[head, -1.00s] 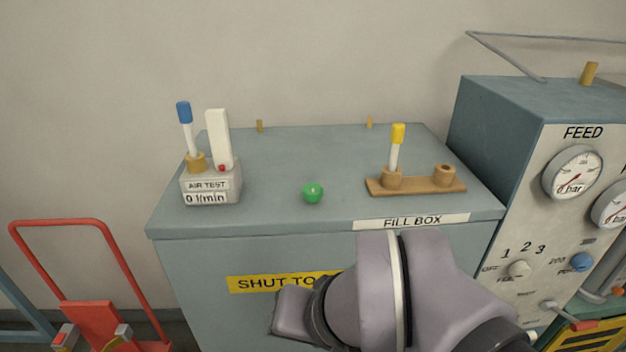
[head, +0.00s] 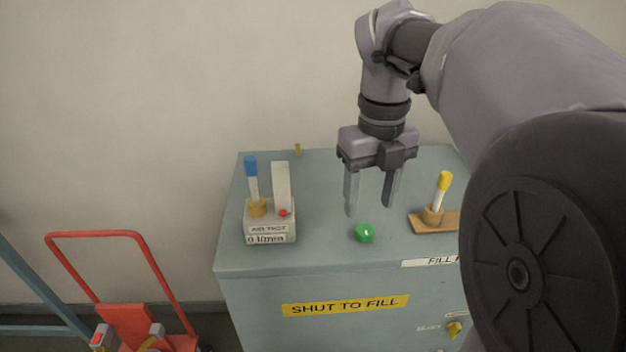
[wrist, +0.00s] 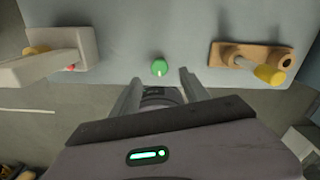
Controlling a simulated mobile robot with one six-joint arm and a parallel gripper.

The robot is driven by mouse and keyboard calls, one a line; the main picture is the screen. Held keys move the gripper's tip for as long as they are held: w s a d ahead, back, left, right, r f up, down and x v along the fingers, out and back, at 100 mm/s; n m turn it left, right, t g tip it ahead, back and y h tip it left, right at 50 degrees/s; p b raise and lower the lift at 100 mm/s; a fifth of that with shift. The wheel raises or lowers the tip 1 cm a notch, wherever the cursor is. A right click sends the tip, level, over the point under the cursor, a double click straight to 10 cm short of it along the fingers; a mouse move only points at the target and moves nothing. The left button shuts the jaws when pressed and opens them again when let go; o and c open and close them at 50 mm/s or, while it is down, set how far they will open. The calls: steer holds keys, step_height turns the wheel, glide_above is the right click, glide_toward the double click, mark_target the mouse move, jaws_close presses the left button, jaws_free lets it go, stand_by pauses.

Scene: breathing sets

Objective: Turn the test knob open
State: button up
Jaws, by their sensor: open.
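A small green round knob-like piece (head: 364,233) with a pale mark sits on top of the grey-blue fill box (head: 330,250), and it also shows in the wrist view (wrist: 159,67). No label on it is readable, so I cannot tell whether it is the test knob. My gripper (head: 370,208) points down above the box, open and empty. In the wrist view my fingers (wrist: 160,80) stand apart, with the green piece ahead between their tips. The grey air test block (head: 270,224) stands to the left, reading 0 l/min, with a small red button (head: 283,213).
A blue-capped tube (head: 252,180) stands at the air test block. A yellow-capped tube (head: 442,187) stands in a wooden holder (head: 420,220) to the right. A yellow knob (head: 454,330) is on the box front. A red trolley (head: 125,315) is at lower left. My arm hides the feed panel.

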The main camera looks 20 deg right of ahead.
mark_target(365, 229)
step_height(365, 229, down, 6)
steer(key=shift+b, duration=0.75)
jaws_close()
